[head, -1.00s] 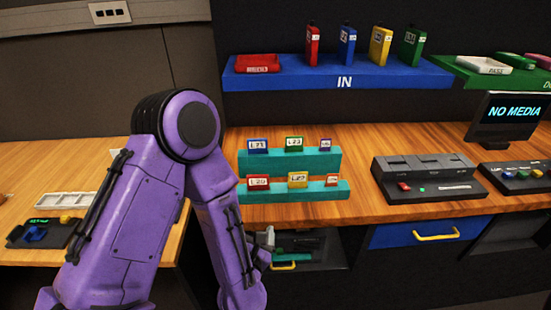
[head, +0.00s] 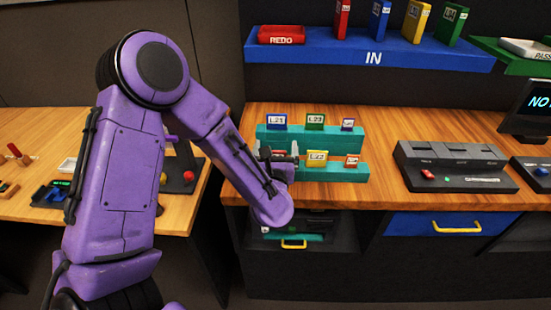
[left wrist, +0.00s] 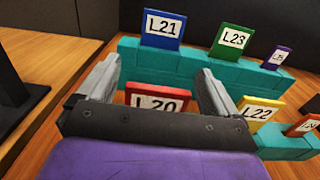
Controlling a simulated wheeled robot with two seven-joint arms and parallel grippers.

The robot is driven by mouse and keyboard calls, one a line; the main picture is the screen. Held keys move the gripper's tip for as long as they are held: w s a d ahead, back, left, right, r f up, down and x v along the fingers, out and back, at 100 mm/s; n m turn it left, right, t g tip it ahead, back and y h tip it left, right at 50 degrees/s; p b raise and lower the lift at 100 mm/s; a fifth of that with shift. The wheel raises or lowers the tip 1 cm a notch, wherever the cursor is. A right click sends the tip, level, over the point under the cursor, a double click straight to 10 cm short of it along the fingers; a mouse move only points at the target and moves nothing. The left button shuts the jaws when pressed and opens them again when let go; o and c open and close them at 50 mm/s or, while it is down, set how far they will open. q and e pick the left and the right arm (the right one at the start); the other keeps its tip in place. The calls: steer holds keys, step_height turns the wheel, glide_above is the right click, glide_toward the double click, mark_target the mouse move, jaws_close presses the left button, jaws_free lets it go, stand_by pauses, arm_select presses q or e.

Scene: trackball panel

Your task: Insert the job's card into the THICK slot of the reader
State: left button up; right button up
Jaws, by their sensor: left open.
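The cards stand in a teal two-step rack (head: 345,172). The upper row holds blue L21 (head: 276,121), green L23 (head: 315,121) and a small purple card (head: 347,125). The lower row holds red L20 (left wrist: 158,101), yellow L22 (head: 317,158) and a small orange card (head: 352,161). My left gripper (head: 278,152) is at the left end of the lower row, mostly hiding L20 in the head view. In the left wrist view its open fingers (left wrist: 160,76) lie either side of L20. The dark reader (head: 457,178) is right of the rack; its slot labels are too small to read.
A blue IN shelf (head: 372,60) holds a red REDO tray (head: 282,35) and several upright coloured blocks. A dark screen (head: 535,110) and a second device (head: 533,172) stand at the right. Bare wood (head: 382,130) lies between rack and reader.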

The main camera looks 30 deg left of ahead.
arm_select(q)
steer(key=shift+w+a, duration=0.2)
steer(key=shift+a, duration=0.05)
steer(key=shift+d, duration=0.1)
steer(key=c, duration=1.1)
